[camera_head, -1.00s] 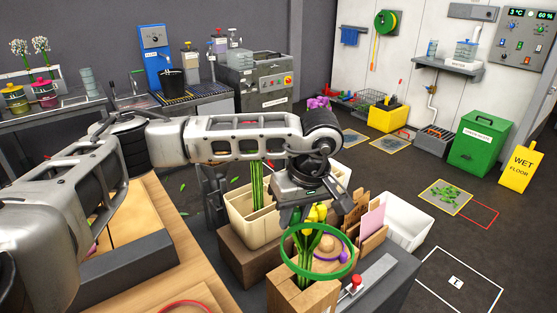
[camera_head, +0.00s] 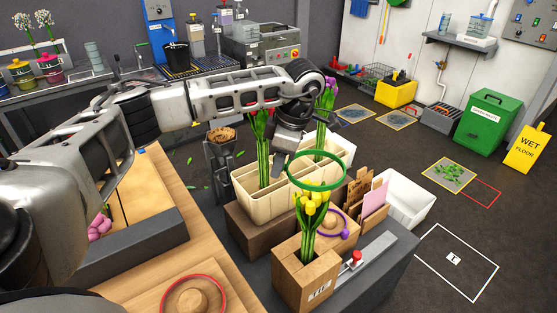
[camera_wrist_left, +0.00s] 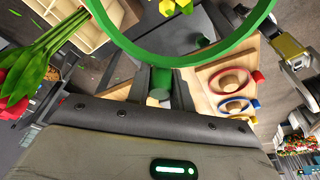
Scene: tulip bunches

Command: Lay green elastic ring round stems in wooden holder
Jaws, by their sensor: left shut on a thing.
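The wooden holder (camera_head: 290,283) stands on the dark bench with a bunch of yellow tulips (camera_head: 314,207) upright in it, green stems (camera_head: 308,240) showing above its top. My left gripper (camera_head: 291,152) is shut on the green elastic ring (camera_head: 343,176) and holds it level by one side. The ring appears just above the yellow heads, apart from the stems. In the left wrist view the ring (camera_wrist_left: 193,60) spans the top, out from the jaws (camera_wrist_left: 160,88); a yellow tulip head (camera_wrist_left: 168,7) shows within its loop.
A cream divided box (camera_head: 247,192) with red and purple tulips stands behind the holder. A purple ring (camera_head: 346,222), cards (camera_head: 374,198) and a red-knobbed device (camera_head: 356,259) are close on the right. A red ring (camera_head: 222,284) lies front left.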

